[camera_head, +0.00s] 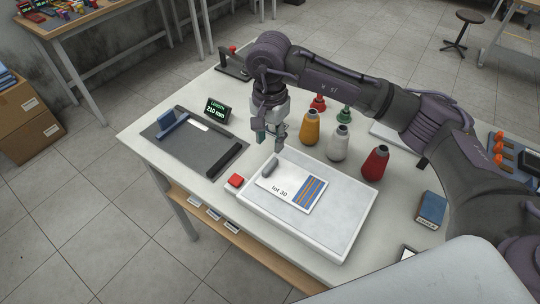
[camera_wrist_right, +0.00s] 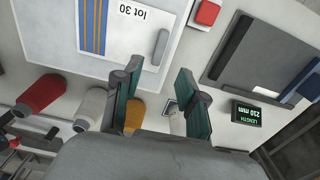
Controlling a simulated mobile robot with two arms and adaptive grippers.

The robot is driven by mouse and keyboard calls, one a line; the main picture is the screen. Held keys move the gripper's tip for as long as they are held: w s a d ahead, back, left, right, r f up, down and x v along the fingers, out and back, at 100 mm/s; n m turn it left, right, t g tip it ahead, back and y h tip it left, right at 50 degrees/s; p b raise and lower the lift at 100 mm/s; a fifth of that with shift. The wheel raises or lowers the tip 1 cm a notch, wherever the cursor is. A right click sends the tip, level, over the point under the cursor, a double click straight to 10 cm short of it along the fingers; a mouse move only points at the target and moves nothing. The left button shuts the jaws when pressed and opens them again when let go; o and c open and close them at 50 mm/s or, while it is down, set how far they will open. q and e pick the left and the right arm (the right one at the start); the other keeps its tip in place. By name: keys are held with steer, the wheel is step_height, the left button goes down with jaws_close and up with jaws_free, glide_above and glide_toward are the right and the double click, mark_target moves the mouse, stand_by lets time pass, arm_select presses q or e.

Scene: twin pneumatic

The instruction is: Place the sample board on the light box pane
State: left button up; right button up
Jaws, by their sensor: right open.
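The sample board (camera_head: 285,192), a white card marked "lot 30" with blue and orange stripes and a grey grip bar, lies on the light box pane (camera_head: 325,226). It looks flat, toward the pane's left and far part. In the right wrist view the board (camera_wrist_right: 122,38) also lies on the pale pane (camera_wrist_right: 52,32). My right gripper (camera_head: 271,141) is open and empty, above the table just beyond the board's grip-bar end and apart from it. Its spread fingers (camera_wrist_right: 159,68) show nothing between them. My left gripper is not in view.
A red button (camera_head: 235,180) sits left of the light box. A grey cutting station (camera_head: 190,150) with a green length display (camera_head: 217,110) is further left. Orange, white and red thread cones (camera_head: 374,163) stand behind the box. A blue box (camera_head: 431,208) is at right.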

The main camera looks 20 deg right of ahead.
steer(key=shift+r, duration=1.5)
